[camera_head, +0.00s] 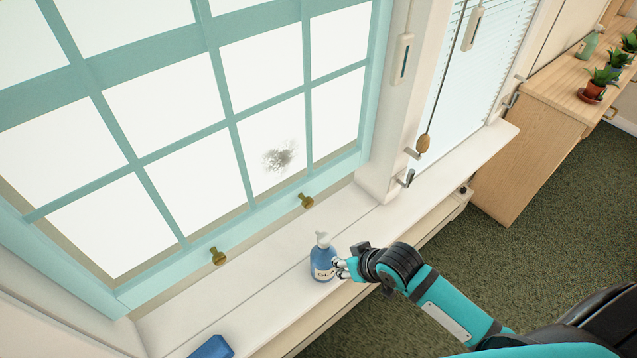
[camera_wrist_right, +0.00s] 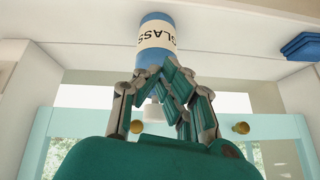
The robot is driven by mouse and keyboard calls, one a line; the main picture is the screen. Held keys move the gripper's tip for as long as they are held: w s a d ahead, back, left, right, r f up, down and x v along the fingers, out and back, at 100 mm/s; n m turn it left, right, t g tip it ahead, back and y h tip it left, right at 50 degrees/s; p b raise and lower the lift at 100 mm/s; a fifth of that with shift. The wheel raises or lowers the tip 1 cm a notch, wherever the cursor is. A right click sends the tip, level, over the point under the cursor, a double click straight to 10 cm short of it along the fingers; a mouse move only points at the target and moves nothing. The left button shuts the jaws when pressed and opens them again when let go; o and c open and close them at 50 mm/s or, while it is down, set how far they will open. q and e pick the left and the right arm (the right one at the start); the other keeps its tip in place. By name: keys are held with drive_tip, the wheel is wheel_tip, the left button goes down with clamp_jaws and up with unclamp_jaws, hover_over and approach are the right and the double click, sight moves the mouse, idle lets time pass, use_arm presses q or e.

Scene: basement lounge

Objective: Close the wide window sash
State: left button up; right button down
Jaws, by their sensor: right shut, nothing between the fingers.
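The wide window sash (camera_head: 228,130) has a teal frame and many panes and fills the left of the head view. Two brass knobs (camera_head: 306,201) (camera_head: 218,257) sit on its bottom rail. In the right wrist view, which is upside down, the teal rail (camera_wrist_right: 275,127) stands apart from the sill, with a pale opening between them. My right gripper (camera_head: 341,268) is over the sill, below the sash, just right of a blue pump bottle (camera_head: 322,262). Its fingers (camera_wrist_right: 165,80) are shut and empty, tips close to the bottle; contact is unclear. My left gripper is out of view.
The white sill (camera_head: 285,262) runs under the window, with a blue object (camera_head: 212,347) at its near left. A narrower window with blinds (camera_head: 484,85) and a hanging cord is at right. A wooden cabinet (camera_head: 545,110) holds potted plants. Green carpet is open below.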

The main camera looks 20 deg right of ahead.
wheel_tip(320, 180, up, 8)
drive_tip(key=a+y+p, duration=0.1)
drive_tip(key=a, duration=0.1)
drive_tip(key=w+d+r+m+t+y, duration=0.1)
drive_tip(key=w+d+r+m, duration=0.1)
drive_tip(key=w+d+r, duration=0.3)
drive_tip(key=w+d+r+m+t, duration=0.1)
drive_tip(key=w+d+r, duration=0.2)
drive_tip(key=w, duration=0.4)
drive_tip(key=p+x, duration=0.1)
drive_tip(key=x, duration=0.6)
drive_tip(key=s+a+p+x, duration=0.1)
drive_tip(key=x, duration=0.3)
drive_tip(key=shift+w+a+f+p, duration=0.2)
drive_tip(key=shift+f+p, duration=0.15)
drive_tip(key=shift+f, duration=0.2)
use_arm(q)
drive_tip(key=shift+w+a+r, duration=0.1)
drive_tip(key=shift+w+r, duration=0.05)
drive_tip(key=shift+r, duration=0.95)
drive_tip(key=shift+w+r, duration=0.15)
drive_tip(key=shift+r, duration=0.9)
use_arm(e)
drive_tip(key=shift+s+a+f, duration=0.1)
drive_tip(key=shift+a+f, duration=0.1)
drive_tip(key=shift+f, duration=0.3)
